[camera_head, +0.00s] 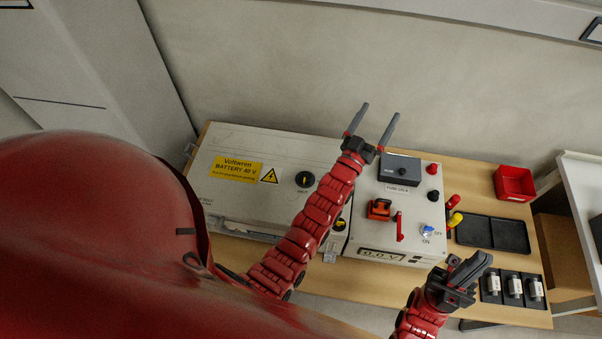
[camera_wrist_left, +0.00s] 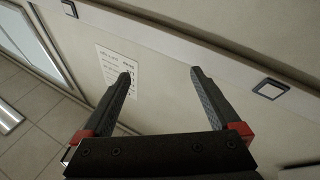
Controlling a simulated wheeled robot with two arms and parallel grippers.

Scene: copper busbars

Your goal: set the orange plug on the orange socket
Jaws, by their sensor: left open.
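An orange block with dark parts (camera_head: 380,209) sits on the top of the light control box (camera_head: 375,235); I cannot tell whether it is the plug, the socket or both together. No second orange piece can be made out. My left gripper (camera_head: 380,124) is open and empty, raised in front of the wall beyond the box. In the left wrist view its two fingers (camera_wrist_left: 160,82) are wide apart with nothing between them. My right gripper (camera_head: 480,264) is low at the right of the box, its dark fingers together, with nothing visible held.
A battery case (camera_head: 225,200) with a yellow label lies left of the control box. A red lever (camera_head: 399,227) and a dark fuse block (camera_head: 400,170) stand on the box.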

